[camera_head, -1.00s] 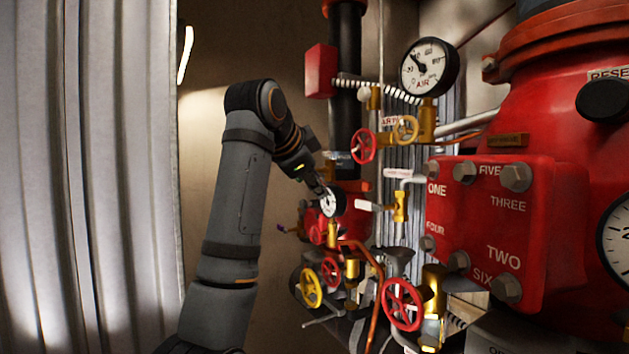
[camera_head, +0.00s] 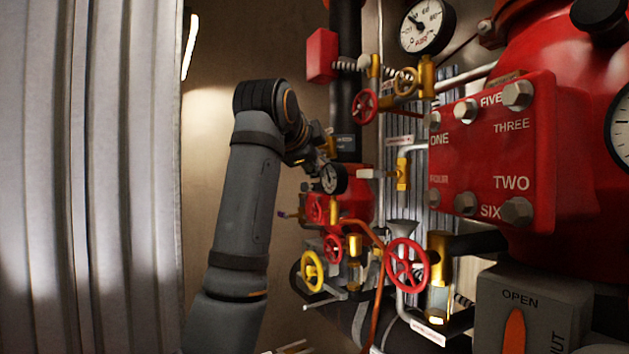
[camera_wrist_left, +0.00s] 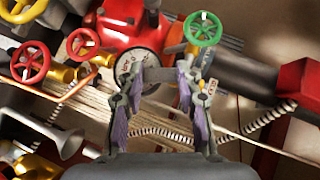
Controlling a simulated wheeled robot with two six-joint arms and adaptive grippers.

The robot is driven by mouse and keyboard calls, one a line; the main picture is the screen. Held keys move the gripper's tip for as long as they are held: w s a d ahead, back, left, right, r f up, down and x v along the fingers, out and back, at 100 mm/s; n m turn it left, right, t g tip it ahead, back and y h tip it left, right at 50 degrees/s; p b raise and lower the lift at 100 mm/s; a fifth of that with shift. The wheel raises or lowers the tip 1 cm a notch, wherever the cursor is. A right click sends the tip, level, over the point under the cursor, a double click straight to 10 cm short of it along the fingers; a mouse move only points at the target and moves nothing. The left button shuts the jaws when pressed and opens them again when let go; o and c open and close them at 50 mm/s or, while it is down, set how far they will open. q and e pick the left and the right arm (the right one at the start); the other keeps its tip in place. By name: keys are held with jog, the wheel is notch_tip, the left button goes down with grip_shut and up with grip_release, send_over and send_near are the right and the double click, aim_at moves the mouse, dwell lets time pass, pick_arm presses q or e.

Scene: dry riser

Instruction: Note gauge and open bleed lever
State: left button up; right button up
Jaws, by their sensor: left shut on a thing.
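My left gripper (camera_head: 322,160) is in the middle of the head view, right by a small round gauge (camera_head: 333,178) with a dark rim. In the left wrist view its two fingers (camera_wrist_left: 160,76) with purple pads stand in front of a white gauge dial (camera_wrist_left: 140,58). The gripper is shut on a small part by the gauge; the fingers and the angle hide what it is. A brass fitting shows just above the gauge in the head view. A larger white gauge (camera_head: 427,27) is at the top. I cannot pick out the bleed lever for certain. My right gripper is not in view.
Red handwheels (camera_head: 407,265) and a yellow handwheel (camera_head: 312,271) crowd the pipework below. A red plate with bolts (camera_head: 500,155) stands at the right. A grey box marked OPEN with an orange handle (camera_head: 514,330) is lower right. Corrugated metal (camera_head: 90,180) fills the left.

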pick_arm(q)
jog(key=m+t+b, duration=0.1)
jog(key=b, duration=0.1)
jog(key=f+t+b, duration=0.1)
jog(key=shift+w+a+m+b, duration=0.25)
jog(key=shift+w+m+b, duration=0.1)
jog(key=shift+m, duration=0.05)
jog(key=shift+w+a+m+t+b, duration=0.2)
jog(key=shift+m+t+b, duration=0.3)
jog(key=shift+b, duration=0.35)
jog(key=shift+r, duration=0.1)
jog(key=o, duration=1.2)
jog(key=shift+d, duration=0.1)
jog(key=shift+c, duration=0.2)
jog(key=s+a, duration=0.2)
jog(key=s, duration=0.9)
jog(key=shift+s, duration=0.4)
